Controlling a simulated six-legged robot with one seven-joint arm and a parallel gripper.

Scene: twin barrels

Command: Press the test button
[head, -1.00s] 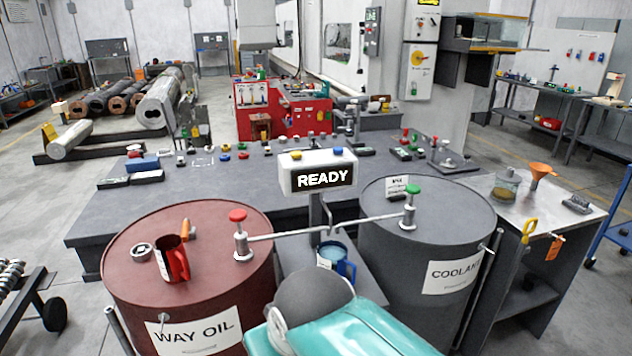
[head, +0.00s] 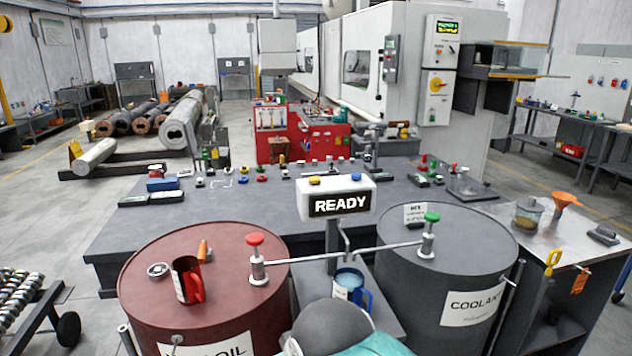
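A white box with a dark display reading READY (head: 336,199) stands on a post between two barrels. A yellow button (head: 315,181) sits on its top at left and a blue button (head: 356,177) on its top at right. No label marks either one as the test button, so I cannot tell which it is. My gripper is not visible in the head view. The teal and grey parts at the bottom centre are mine, in front of the post and below the box.
A red WAY OIL barrel (head: 215,268) carries a red-capped valve (head: 257,258) and a red mug (head: 187,281). A grey COOLANT barrel (head: 447,240) carries a green-capped valve (head: 429,235). A bar links the valves. A blue-handled mug (head: 351,288) stands between the barrels. A cluttered bench (head: 130,233) lies behind.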

